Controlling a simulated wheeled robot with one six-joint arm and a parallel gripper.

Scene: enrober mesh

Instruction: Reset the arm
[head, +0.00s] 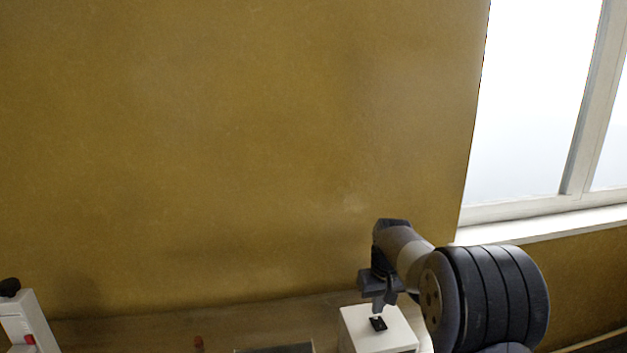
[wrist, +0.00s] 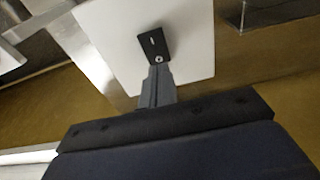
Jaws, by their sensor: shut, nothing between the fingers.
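My gripper (head: 379,307) is shut and empty in the head view, pointing down above a white box (head: 360,338). A small black piece (head: 378,323) with a light mark lies on top of the box, just below the fingertips. In the wrist view my gripper (wrist: 157,70) shows as closed grey fingers, their tips overlapping the edge of the black piece (wrist: 152,42) on the white surface (wrist: 190,60). Whether the fingertips touch it I cannot tell.
A brown counter (head: 130,328) runs along an ochre wall (head: 230,150). A white device (head: 24,322) with a black knob stands at the far left. A small red object (head: 199,342) and a dark flat item (head: 275,349) are at the bottom. A window (head: 530,110) is at right.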

